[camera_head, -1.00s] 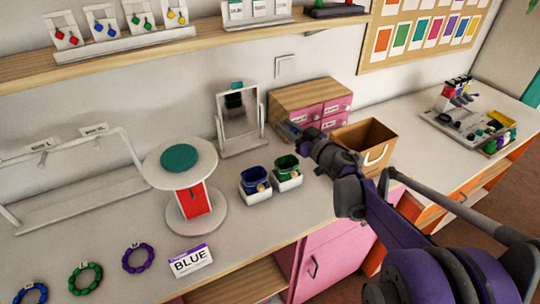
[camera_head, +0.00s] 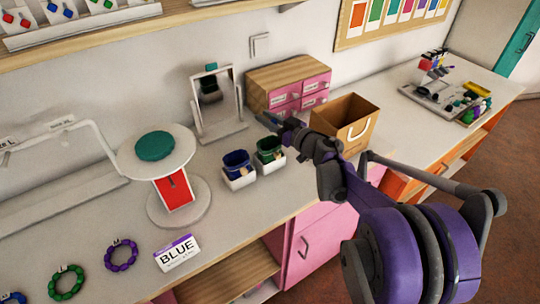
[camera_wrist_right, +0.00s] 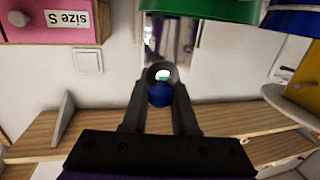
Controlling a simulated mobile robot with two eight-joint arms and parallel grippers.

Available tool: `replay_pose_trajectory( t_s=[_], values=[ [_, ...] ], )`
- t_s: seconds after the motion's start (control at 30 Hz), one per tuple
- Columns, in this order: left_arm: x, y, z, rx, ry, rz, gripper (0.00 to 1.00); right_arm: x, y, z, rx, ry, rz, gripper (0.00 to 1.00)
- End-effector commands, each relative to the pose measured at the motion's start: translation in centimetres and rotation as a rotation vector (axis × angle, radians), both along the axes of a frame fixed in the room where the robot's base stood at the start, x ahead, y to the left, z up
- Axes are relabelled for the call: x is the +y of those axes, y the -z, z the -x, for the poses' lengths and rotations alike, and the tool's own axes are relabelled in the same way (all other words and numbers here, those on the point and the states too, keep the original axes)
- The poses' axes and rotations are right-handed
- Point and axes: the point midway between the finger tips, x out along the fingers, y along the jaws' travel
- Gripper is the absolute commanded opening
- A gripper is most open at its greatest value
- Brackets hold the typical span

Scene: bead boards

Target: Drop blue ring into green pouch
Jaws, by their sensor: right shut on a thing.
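My right gripper (camera_head: 268,120) is shut on the blue ring (camera_wrist_right: 160,93), which shows as a blue bead on a hoop between the fingers in the right wrist view. In the head view the ring is too small to make out clearly. The green pouch (camera_head: 269,146) stands in a white holder on the counter, just below the gripper tip in the picture. Its green edge also shows at the top of the right wrist view (camera_wrist_right: 200,8). The gripper is apart from the pouch. My left gripper is not in view.
A blue pouch (camera_head: 236,160) stands left of the green one. A mirror (camera_head: 216,105), a pink drawer box (camera_head: 300,85) and a paper bag (camera_head: 345,120) stand behind. A round stand (camera_head: 180,203), bead bracelets (camera_head: 121,256) and a BLUE card (camera_head: 177,253) are further left.

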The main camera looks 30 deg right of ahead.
Motion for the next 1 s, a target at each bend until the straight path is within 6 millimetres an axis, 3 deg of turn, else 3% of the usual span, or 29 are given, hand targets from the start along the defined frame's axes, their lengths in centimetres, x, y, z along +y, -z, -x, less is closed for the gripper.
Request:
replay_pose_trajectory(
  t_s=[0.13, 0.17, 0.33, 0.73, 1.0],
  values=[
    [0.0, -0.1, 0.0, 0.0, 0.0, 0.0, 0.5, 0.0, -0.1, 0.0, -0.001, 0.0, 0.0, 0.0],
    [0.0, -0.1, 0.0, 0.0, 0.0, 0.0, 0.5, 0.0, -0.1, 0.0, -0.001, 0.0, 0.0, 0.3],
    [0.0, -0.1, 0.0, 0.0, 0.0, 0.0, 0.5, 0.0, -0.1, 0.0, 0.0, 0.0, 0.0, 0.61],
    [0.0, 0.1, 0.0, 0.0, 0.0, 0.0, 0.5, -0.2, -0.1, 0.7, 0.0, 0.002, 0.0, 0.61],
    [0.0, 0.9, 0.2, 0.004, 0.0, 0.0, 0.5, -1.7, -0.2, 5.6, 0.0, 0.005, 0.001, 0.61]
  ],
)
